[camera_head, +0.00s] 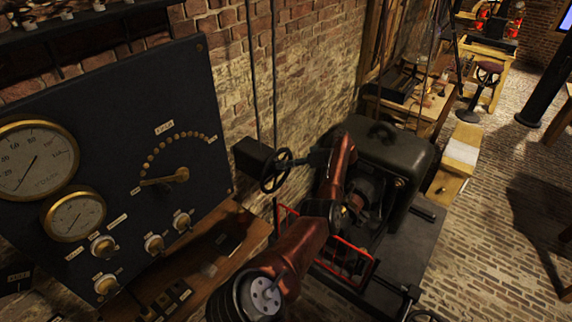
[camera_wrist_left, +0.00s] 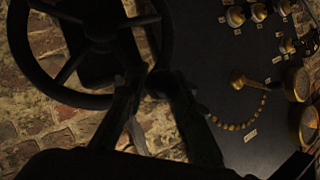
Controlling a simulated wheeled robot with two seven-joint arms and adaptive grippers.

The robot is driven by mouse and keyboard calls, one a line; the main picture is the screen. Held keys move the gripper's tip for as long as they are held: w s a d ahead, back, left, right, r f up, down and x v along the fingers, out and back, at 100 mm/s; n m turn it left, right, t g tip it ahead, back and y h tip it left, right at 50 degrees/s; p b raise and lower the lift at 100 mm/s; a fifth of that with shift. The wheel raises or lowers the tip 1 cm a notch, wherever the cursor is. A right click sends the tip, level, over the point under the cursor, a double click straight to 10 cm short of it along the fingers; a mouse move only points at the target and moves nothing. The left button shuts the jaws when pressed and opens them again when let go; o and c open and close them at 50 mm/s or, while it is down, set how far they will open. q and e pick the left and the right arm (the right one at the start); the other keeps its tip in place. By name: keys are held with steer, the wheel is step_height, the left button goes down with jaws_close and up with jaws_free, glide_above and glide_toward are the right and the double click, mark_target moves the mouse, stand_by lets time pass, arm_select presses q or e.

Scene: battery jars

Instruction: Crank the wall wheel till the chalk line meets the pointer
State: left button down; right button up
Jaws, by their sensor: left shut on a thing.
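The wall wheel (camera_head: 276,170) is a dark spoked handwheel on a black box (camera_head: 253,154) fixed to the brick wall. Its rim and spokes fill the upper left of the left wrist view (camera_wrist_left: 62,93). My left gripper (camera_head: 302,159) is at the wheel's right side, shut on it; in the left wrist view its dark fingers (camera_wrist_left: 146,78) reach the rim. Deep shadow hides the exact contact. I cannot make out a chalk line or the wheel's pointer in either view. My right gripper is not in view.
A black panel (camera_head: 110,110) with brass gauges (camera_head: 35,160), knobs and a brass lever (camera_head: 165,180) stands left of the wheel. A dark machine (camera_head: 390,155) with a red guard rail (camera_head: 345,268) is close on the right. Brick floor (camera_head: 480,240) lies open farther right.

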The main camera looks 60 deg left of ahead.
arm_select(q)
steer(key=shift+w+a+r, duration=0.25)
steer(key=shift+w+r, duration=0.15)
steer(key=shift+w+f, duration=0.1)
steer(key=shift+w, duration=0.1)
steer(key=shift+a, duration=0.1)
steer(key=shift+f, duration=0.1)
steer(key=c, duration=1.6)
jaws_free()
steer(key=shift+s+a, duration=0.1)
